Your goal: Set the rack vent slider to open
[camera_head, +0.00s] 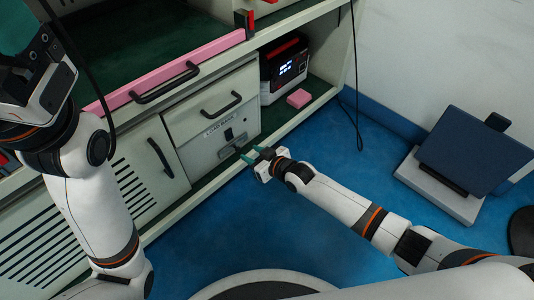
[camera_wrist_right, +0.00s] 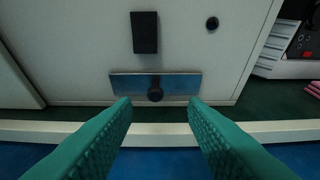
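The vent slider is a dark round knob (camera_wrist_right: 155,94) on a blue-grey metal plate (camera_wrist_right: 185,86), low on a pale front panel in the right wrist view. The knob sits near the middle of the plate. In the head view the plate (camera_head: 228,150) shows small at the bottom of the rack's labelled unit. My right gripper (camera_head: 257,157) is in front of it; its teal fingers are apart, one on each side of the knob's line, with nothing between them (camera_wrist_right: 160,112). The fingertips appear short of the knob. My left gripper is at the top left, partly cut off.
Above the plate are a black rectangular part (camera_wrist_right: 144,32) and a small round black knob (camera_wrist_right: 212,23). A pink-edged drawer (camera_head: 165,75) sits above the unit. A black-and-white device (camera_head: 284,69) and pink block (camera_head: 298,98) stand on the right shelf.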

